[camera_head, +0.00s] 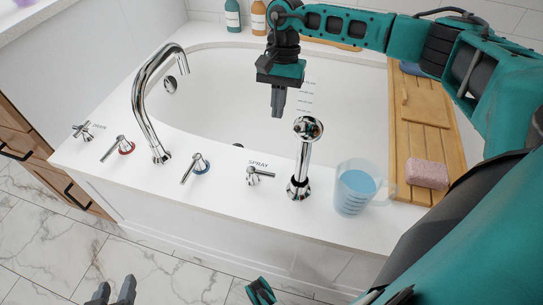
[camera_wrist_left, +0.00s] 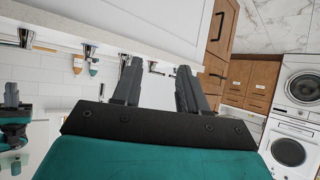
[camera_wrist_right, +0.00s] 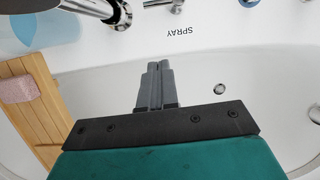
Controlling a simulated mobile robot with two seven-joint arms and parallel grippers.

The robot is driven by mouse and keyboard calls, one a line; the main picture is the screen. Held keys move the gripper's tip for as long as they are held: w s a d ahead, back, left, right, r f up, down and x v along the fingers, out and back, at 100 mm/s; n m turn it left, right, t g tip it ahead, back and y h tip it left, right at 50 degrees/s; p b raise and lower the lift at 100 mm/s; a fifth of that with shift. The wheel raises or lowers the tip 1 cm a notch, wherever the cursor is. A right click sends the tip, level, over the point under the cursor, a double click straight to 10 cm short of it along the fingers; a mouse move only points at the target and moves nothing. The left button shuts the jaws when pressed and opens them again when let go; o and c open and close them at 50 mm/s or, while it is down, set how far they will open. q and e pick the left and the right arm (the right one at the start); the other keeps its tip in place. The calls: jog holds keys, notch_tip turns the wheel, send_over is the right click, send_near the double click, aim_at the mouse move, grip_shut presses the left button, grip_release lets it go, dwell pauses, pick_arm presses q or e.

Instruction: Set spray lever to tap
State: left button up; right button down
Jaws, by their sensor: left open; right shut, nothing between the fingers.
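The chrome spray lever (camera_head: 254,176) stands on the tub's white front rim, beside the printed SPRAY label (camera_head: 258,163). Its handle points to the right in the head view. In the right wrist view the lever (camera_wrist_right: 176,6) is cut off at the top edge, with the label (camera_wrist_right: 181,31) upside down. My right gripper (camera_head: 277,112) is shut and empty, above the tub basin, apart from the lever; its fingers also show in the right wrist view (camera_wrist_right: 154,70). My left gripper (camera_head: 112,291) is open and empty, low in front of the tub; its fingers (camera_wrist_left: 156,82) are spread.
A curved spout (camera_head: 147,105) stands left, between red-ringed (camera_head: 119,146) and blue-ringed handles (camera_head: 195,166). A chrome hand shower (camera_head: 301,160) stands just right of the lever, beside a blue-filled jug (camera_head: 355,188). A wooden tray (camera_head: 403,150) with a pink sponge (camera_head: 426,173) crosses the tub.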

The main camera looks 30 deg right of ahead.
jog(key=b+x, duration=0.2)
jog(key=x, duration=0.8)
jog(key=shift+s+a+f, duration=0.25)
jog(key=shift+s+a, duration=0.75)
jog(key=shift+a, duration=0.2)
pick_arm(q)
jog(key=shift+d+f, duration=0.35)
jog(key=shift+f, duration=0.2)
pick_arm(e)
jog(key=shift+s+a+f, duration=0.1)
jog(key=shift+s+a, duration=0.25)
pick_arm(q)
jog(key=shift+f, duration=0.1)
pick_arm(e)
jog(key=shift+a, duration=0.1)
